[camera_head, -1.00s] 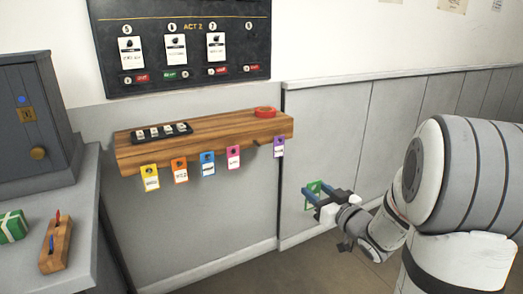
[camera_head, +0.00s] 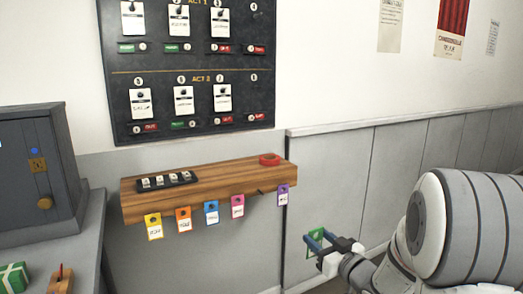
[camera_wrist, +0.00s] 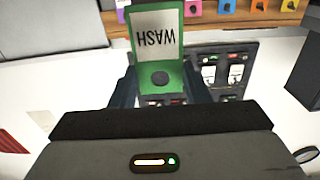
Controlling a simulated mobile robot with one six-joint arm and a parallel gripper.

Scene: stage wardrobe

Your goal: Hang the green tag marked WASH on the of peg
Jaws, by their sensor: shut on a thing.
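The green tag (camera_head: 313,238) is held in my gripper (camera_head: 320,243), below and right of the wooden shelf (camera_head: 225,187). In the wrist view the green tag (camera_wrist: 168,14) reads WASH upside down, with a dark round spot near my jaws (camera_wrist: 160,88). My gripper is shut on it, clear of the shelf. Yellow (camera_head: 154,227), orange (camera_head: 184,220), blue (camera_head: 211,212), pink (camera_head: 237,206) and purple (camera_head: 283,196) tags hang along the shelf's front. A bare dark peg (camera_head: 260,192) shows between the pink and purple tags. Peg labels are not readable.
A black tray (camera_head: 167,181) and a red ring (camera_head: 269,159) lie on the shelf. A black board (camera_head: 165,65) hangs above. A dark cabinet (camera_head: 35,165) stands on the left counter (camera_head: 88,245). The space between my gripper and the shelf looks clear.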

